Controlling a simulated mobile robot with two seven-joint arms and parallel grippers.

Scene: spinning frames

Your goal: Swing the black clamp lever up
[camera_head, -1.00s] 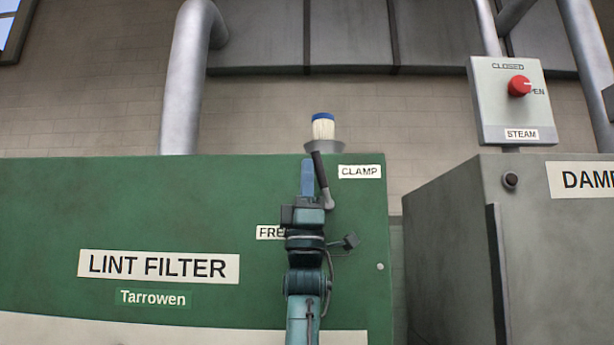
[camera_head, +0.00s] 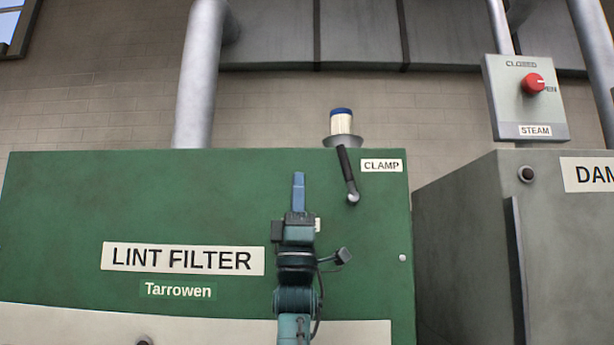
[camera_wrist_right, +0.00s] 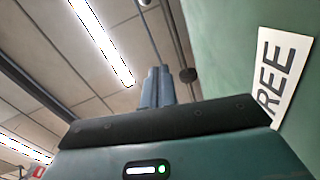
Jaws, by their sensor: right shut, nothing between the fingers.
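The black clamp lever (camera_head: 346,172) is on the front of the green lint filter cabinet (camera_head: 100,200), near its top right, beside the CLAMP label (camera_head: 381,166). It points up, tilted slightly left, from a grey pivot at its lower end. My right gripper (camera_head: 298,178) is in front of the cabinet, to the left of the lever and apart from it. Its blue fingers point up, shut with nothing between them. The fingers also show in the right wrist view (camera_wrist_right: 156,88). My left gripper is not in view.
The FREE label (camera_wrist_right: 284,75) is close to my right wrist. A grey cabinet (camera_head: 460,230) and a STEAM switch box (camera_head: 525,98) stand to the right.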

